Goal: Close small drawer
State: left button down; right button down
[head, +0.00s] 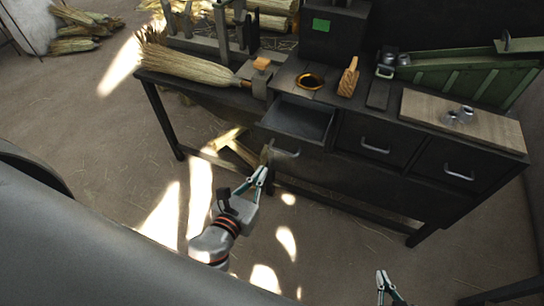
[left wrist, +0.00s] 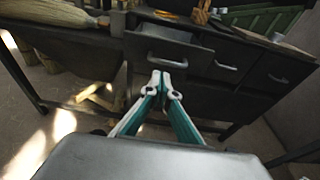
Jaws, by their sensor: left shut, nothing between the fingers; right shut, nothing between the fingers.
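The small drawer (head: 302,120) at the left of the dark workbench (head: 420,185) is pulled open and looks empty. Its metal handle (head: 285,152) is on its front. In the left wrist view the open drawer (left wrist: 172,34) is ahead of and above my left gripper (left wrist: 168,75), whose fingertips are together and empty. In the head view my left gripper (head: 261,174) is just below and left of the drawer's handle; I cannot tell whether it touches anything. My right gripper (head: 382,280) is at the bottom edge, shut and empty, away from the bench.
Two other drawers (head: 375,145) (head: 465,172) to the right are shut. Open floor lies in front.

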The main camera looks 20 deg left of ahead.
pick_arm(q)
jog(key=w+f, duration=0.1)
jog(key=w, duration=0.7)
jog(key=shift+d+f, duration=0.15)
jog(key=shift+f, duration=0.2)
jog(key=shift+w, duration=0.1)
